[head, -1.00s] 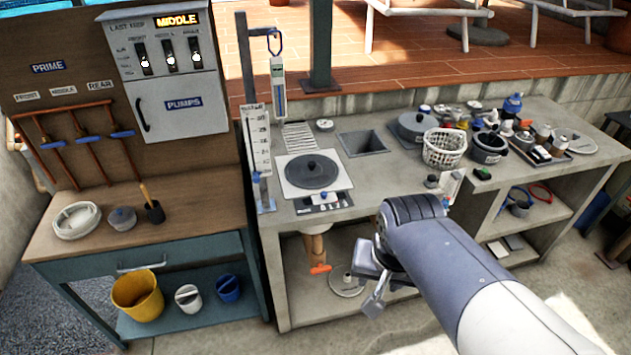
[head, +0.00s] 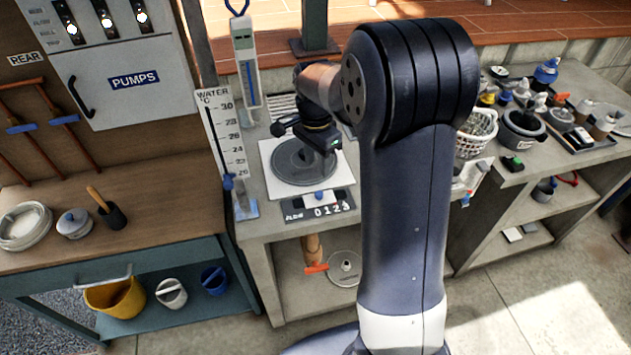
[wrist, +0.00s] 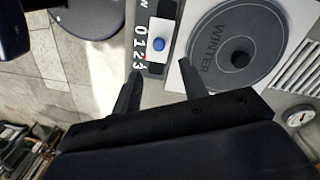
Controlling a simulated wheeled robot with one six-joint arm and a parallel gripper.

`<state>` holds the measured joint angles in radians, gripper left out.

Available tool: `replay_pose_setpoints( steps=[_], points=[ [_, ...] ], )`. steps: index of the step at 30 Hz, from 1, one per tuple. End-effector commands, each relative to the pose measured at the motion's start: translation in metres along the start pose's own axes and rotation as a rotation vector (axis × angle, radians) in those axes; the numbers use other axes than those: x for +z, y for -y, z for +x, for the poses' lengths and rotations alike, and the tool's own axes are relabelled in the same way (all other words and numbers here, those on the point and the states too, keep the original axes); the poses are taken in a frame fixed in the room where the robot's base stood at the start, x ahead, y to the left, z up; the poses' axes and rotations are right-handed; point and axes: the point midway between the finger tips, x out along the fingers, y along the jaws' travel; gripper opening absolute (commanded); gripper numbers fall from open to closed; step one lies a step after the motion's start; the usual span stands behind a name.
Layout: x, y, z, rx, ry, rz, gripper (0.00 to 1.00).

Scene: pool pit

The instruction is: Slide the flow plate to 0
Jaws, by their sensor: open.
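The flow plate (head: 319,196) is a small white slider with a blue knob. It sits on a dark scale strip (head: 322,212) marked 0 1 2 3 at the counter's front edge. In the wrist view the flow plate (wrist: 158,42) has its knob about level with the 1, though the slanted view makes the exact setting unclear. My gripper (head: 305,143) is above the round grey lid behind the scale. In the wrist view my gripper (wrist: 160,78) is open and empty, its two fingers apart and the slider beyond them, with no contact visible.
A white basket (head: 476,135) and several pots are to the right.

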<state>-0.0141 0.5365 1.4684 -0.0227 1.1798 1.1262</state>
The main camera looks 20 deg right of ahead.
Motion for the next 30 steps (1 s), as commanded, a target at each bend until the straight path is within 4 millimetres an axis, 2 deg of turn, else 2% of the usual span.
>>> replay_pose_setpoints(
  steps=[9, 15, 21, 28, 30],
  points=[
    [0.001, -0.002, 0.058, 0.006, 0.003, -0.002, 0.41],
    [0.0, -0.001, 0.086, 0.003, 0.001, -0.002, 0.41],
    [0.0, -0.001, 0.098, 0.001, 0.0, -0.002, 0.41],
    [0.0, -0.001, 0.098, 0.0, 0.0, -0.003, 0.41],
    [0.0, -0.001, 0.098, 0.0, 0.0, -0.003, 0.36]
  ],
)
